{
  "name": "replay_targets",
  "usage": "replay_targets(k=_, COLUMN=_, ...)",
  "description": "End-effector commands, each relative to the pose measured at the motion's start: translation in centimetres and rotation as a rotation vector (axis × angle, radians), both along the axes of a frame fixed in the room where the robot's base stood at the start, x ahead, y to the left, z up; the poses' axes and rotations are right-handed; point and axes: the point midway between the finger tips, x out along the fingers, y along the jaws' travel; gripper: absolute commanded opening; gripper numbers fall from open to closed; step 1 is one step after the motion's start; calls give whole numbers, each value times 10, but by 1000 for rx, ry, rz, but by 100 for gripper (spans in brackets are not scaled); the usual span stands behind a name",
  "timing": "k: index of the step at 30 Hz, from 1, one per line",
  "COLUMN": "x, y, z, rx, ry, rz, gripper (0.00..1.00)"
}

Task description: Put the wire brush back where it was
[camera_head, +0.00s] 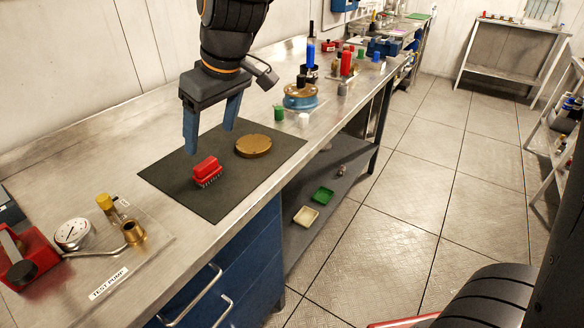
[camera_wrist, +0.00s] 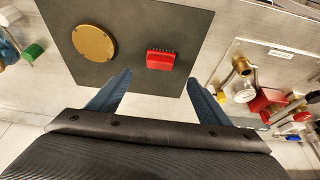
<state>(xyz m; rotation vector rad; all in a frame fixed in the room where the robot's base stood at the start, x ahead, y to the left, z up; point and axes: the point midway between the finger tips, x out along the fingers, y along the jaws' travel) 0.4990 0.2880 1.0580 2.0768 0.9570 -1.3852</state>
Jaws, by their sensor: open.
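The wire brush (camera_head: 207,171) has a red handle block and dark bristles. It lies on the dark mat (camera_head: 174,180) on the steel workbench, left of a round brass disc (camera_head: 254,146). My gripper (camera_head: 211,138) is open and empty above the mat, with its blue fingers apart. In the wrist view the brush (camera_wrist: 160,60) lies on the mat ahead of the fingers (camera_wrist: 158,88), with clear space between it and them. Whatever lies directly under my gripper's palm is hidden in the wrist view.
A test pump board with a gauge (camera_head: 73,234), brass fittings and a red box (camera_head: 28,262) stands at the front left. A blue and brass round part (camera_head: 300,97) and several coloured bottles stand beyond the mat. Green and cream trays (camera_head: 306,216) sit on the lower shelf.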

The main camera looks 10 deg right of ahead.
Motion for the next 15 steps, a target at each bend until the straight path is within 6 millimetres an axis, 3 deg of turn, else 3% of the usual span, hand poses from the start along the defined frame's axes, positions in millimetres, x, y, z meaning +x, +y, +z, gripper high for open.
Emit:
replay_targets(k=2, x=0, y=-3, z=-2, rx=-2, ry=4, rz=-8, gripper=71)
replay_targets(k=5, x=-1, y=-30, z=-15, rx=-17, ry=28, rz=-72, gripper=71)
replay_targets(k=8, x=-9, y=-87, z=-42, rx=-48, ry=83, rz=-215, gripper=71)
replay_targets(k=10, x=-22, y=-136, z=-64, rx=-73, ry=132, rz=-344, gripper=71)
replay_targets(k=12, x=-42, y=-181, z=-86, rx=-96, ry=184, rz=-474, gripper=71)
replay_targets(k=15, x=-75, y=-232, z=-110, rx=-121, ry=245, rz=-637, gripper=71)
